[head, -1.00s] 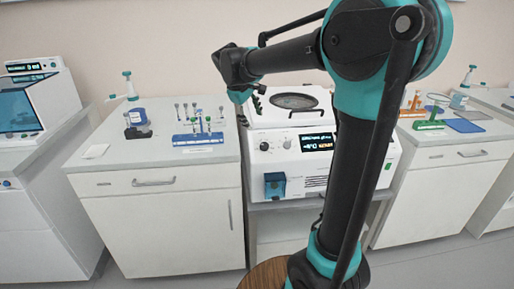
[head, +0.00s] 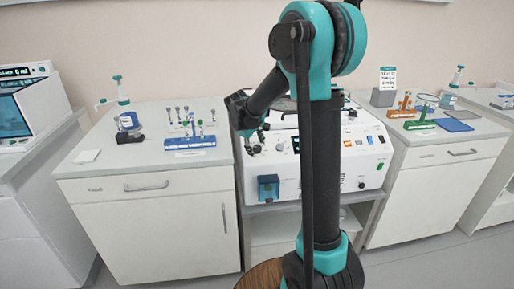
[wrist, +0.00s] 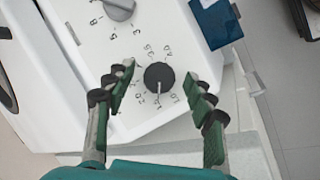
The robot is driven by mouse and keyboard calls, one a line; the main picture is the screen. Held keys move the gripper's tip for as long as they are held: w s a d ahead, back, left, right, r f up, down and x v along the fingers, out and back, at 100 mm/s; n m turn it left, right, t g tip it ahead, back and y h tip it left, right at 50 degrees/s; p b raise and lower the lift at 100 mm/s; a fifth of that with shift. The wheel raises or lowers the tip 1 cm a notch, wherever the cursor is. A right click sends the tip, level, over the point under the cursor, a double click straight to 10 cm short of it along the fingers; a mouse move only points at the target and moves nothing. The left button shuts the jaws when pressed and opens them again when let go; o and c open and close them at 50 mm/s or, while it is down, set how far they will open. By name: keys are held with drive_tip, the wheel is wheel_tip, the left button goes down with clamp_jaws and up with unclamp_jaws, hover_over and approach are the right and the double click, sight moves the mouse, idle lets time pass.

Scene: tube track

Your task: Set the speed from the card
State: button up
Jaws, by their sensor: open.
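The white machine (head: 355,170) stands in the middle, partly hidden behind my arm. In the wrist view, its black round knob (wrist: 159,75) sits on the front panel with a scale of numbers around it. The white pointer line points to the bottom of the picture, near a mark that looks like 1.5. My gripper (wrist: 158,76) is open, one green-padded finger on each side of this knob, with gaps showing. The card (head: 387,77), white with a teal header, stands upright on a grey block at the right; its text is too small to read.
A second, grey knob (wrist: 120,8) with its own scale is near the top of the wrist view. A blue box (wrist: 215,22) juts from the panel at upper right. Tube racks stand on the left counter (head: 85,170) and right counter (head: 455,137).

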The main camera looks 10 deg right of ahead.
drive_tip(key=shift+d+f, duration=0.15)
drive_tip(key=shift+f, duration=0.15)
drive_tip(key=shift+c, duration=0.6)
drive_tip(key=c, duration=1)
drive_tip(key=shift+c, duration=0.2)
